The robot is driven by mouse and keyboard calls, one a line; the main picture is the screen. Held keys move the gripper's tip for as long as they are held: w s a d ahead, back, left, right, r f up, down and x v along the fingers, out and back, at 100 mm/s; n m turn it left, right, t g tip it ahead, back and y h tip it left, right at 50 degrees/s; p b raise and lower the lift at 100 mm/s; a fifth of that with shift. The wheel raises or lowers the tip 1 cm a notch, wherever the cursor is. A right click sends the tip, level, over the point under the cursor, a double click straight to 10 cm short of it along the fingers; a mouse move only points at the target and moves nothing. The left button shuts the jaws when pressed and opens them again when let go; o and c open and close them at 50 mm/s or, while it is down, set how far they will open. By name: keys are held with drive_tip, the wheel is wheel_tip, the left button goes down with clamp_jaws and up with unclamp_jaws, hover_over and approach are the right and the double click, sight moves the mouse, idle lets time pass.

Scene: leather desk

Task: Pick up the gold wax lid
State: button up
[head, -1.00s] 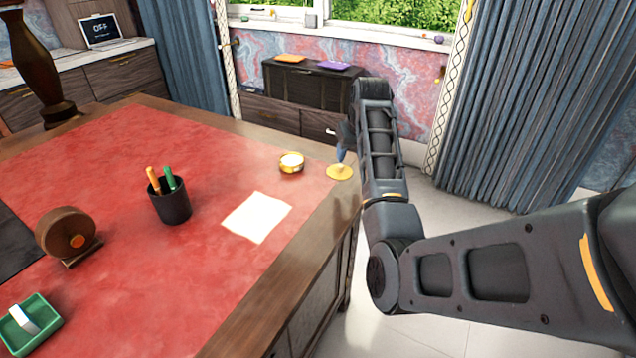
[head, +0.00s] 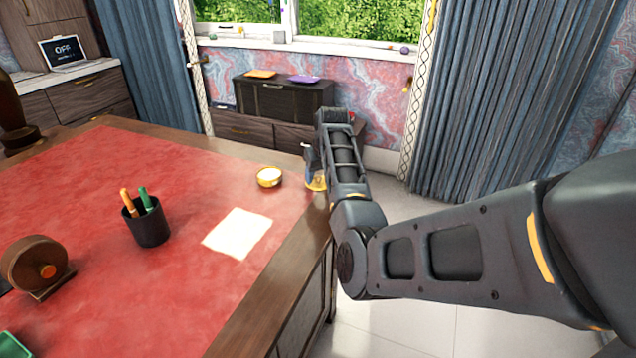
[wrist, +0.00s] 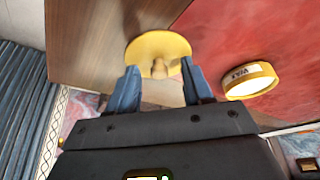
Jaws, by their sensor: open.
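The gold wax lid (wrist: 158,45) is a round gold disc with a small knob, lying on the desk's wooden border near its corner. In the head view the lid (head: 316,184) is partly hidden behind my arm. My gripper (wrist: 160,72) is open, its two blue fingertips at the lid's near edge with the knob between them in the picture. I cannot tell how far above the lid they are. In the head view my gripper (head: 309,172) is mostly hidden by my arm. The gold wax tin (head: 269,177) sits left of the lid; it also shows in the wrist view (wrist: 249,81).
A white paper (head: 237,232) lies on the red leather desk top (head: 180,275). A black pen cup (head: 147,225) and a brown wooden roller (head: 36,265) stand farther left. A dark chest (head: 284,97) is beyond the desk under the window.

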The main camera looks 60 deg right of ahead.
drive_tip(key=shift+c, duration=0.3)
clamp_jaws()
idle(0.3)
